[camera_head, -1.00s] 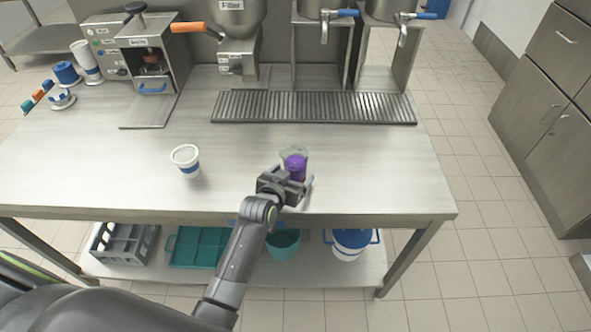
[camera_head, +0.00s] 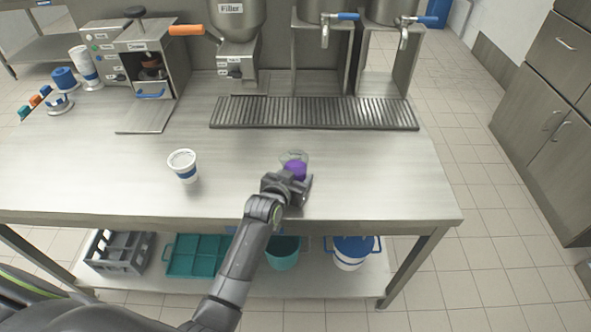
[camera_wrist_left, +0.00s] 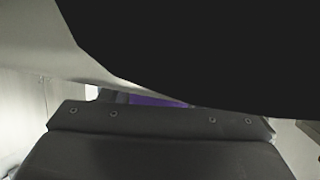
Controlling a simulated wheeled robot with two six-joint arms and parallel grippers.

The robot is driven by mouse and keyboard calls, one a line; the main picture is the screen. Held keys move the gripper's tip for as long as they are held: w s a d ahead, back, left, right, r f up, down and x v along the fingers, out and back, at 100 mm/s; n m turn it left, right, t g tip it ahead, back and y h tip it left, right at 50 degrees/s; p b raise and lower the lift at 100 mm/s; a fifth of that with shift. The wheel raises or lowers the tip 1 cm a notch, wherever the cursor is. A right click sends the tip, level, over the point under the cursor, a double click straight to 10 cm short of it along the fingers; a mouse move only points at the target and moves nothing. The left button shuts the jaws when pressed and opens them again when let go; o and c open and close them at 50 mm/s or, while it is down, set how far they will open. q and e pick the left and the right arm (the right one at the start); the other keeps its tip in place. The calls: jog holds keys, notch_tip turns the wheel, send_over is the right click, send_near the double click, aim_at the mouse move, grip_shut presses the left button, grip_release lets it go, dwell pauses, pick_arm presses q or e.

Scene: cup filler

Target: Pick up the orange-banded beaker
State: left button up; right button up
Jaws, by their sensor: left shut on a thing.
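A clear beaker with purple inside (camera_head: 294,166) stands near the front middle of the steel table. No orange band shows on it; its lower part is hidden behind my left gripper. My left gripper (camera_head: 297,184) reaches in from the front and is shut on this beaker. I cannot tell whether the beaker is off the table. In the left wrist view a strip of purple (camera_wrist_left: 155,101) shows between the dark gripper parts, which hide the rest. My right gripper is not in view.
A white cup with a blue band (camera_head: 184,167) stands to the left on the table (camera_head: 380,180). A slotted drip tray (camera_head: 315,113) lies behind, below the filler (camera_head: 236,68) and taps. The table to the right of the gripper is clear. Bins and a teal tray sit on the lower shelf.

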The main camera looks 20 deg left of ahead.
aim_at(295, 158)
pick_arm(q)
jog(key=shift+c, duration=0.3)
jog(key=shift+r, duration=0.35)
notch_tip(295, 158, up, 9)
jog(key=shift+r, duration=0.15)
dwell(0.4)
